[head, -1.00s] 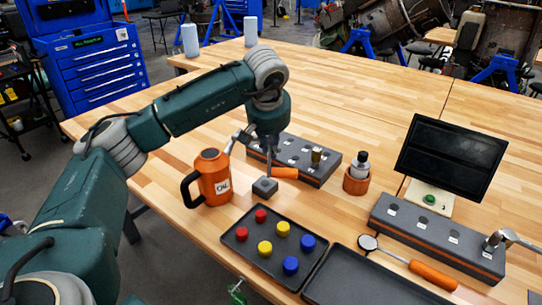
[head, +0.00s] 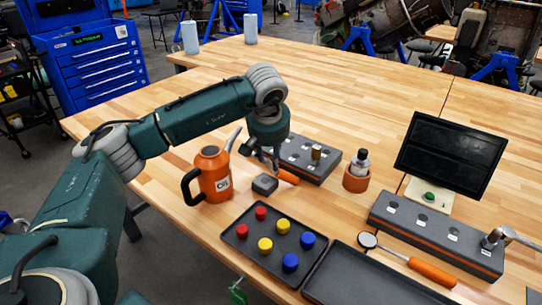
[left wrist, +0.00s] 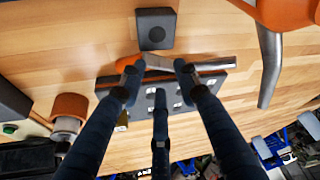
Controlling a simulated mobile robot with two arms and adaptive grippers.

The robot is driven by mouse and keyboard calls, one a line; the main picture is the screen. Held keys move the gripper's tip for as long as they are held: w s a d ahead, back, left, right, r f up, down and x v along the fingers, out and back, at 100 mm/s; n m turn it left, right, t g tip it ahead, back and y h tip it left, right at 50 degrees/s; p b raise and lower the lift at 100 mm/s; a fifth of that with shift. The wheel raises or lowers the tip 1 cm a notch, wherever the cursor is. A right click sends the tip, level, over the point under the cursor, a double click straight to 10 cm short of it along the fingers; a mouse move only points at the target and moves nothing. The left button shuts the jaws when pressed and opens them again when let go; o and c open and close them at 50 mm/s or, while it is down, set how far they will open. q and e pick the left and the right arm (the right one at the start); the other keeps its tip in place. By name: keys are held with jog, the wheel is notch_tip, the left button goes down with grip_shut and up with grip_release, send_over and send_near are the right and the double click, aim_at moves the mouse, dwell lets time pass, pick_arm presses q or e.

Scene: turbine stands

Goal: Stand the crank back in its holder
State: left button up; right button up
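An orange-handled tool (head: 289,177) with a silver shaft, which I take for the crank, lies between a small dark block (head: 265,184) and the long grey rack (head: 322,176). In the left wrist view its handle (left wrist: 130,61) and shaft (left wrist: 212,63) lie across the rack side, near the block (left wrist: 156,28). I cannot tell which of these is its holder. My left gripper (head: 262,155) is just above the tool. Its three fingers are spread in the left wrist view (left wrist: 157,76), with nothing visibly clamped. My right gripper is out of view.
An orange oil can (head: 214,174) stands close left of the gripper. In front are a tray of coloured pegs (head: 284,228) and an empty tray. A second rack (head: 435,229) is right.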

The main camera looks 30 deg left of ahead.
pick_arm(q)
jog(key=b+v, duration=0.1)
jog(key=v, duration=1.1)
jog(key=shift+r, duration=0.3)
